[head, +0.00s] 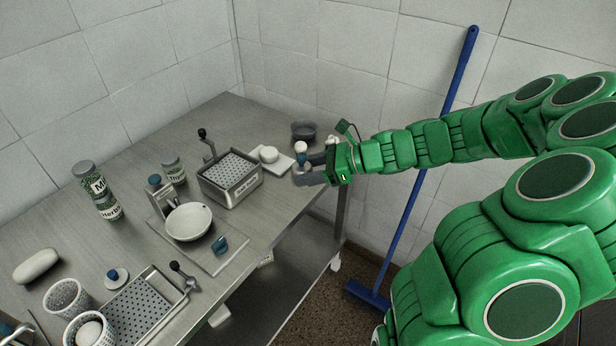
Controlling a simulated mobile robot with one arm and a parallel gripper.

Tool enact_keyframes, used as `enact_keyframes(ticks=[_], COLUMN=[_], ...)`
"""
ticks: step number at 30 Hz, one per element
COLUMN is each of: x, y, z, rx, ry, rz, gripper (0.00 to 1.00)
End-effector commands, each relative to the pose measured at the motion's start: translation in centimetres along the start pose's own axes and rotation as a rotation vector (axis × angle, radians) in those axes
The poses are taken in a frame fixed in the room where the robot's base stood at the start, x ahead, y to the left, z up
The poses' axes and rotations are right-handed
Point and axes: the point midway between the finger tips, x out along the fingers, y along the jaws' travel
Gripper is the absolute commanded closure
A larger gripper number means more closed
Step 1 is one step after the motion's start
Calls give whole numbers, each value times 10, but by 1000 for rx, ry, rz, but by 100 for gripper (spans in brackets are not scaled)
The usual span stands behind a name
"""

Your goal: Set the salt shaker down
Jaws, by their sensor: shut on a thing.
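My gripper (305,169) is at the right end of the metal table, its two dark fingers pointing left.
A white board with a round white piece (269,154) lies just left of my gripper. A perforated metal basket (231,179) and a scale with a white bowl (188,222) stand farther left. The table's right edge is close.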

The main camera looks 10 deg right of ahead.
Motion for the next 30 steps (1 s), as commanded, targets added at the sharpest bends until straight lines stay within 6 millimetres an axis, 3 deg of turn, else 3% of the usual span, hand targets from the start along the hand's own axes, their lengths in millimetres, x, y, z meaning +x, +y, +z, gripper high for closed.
enact_keyframes(ticks=[6, 11, 30], x=[-31, -39, -4], y=[-10, -13, -91], z=[-6, -9, -34], rx=[29, 38, 39], ry=[0, 0, 2], rz=[-71, -91, -93], gripper=[80, 80, 80])
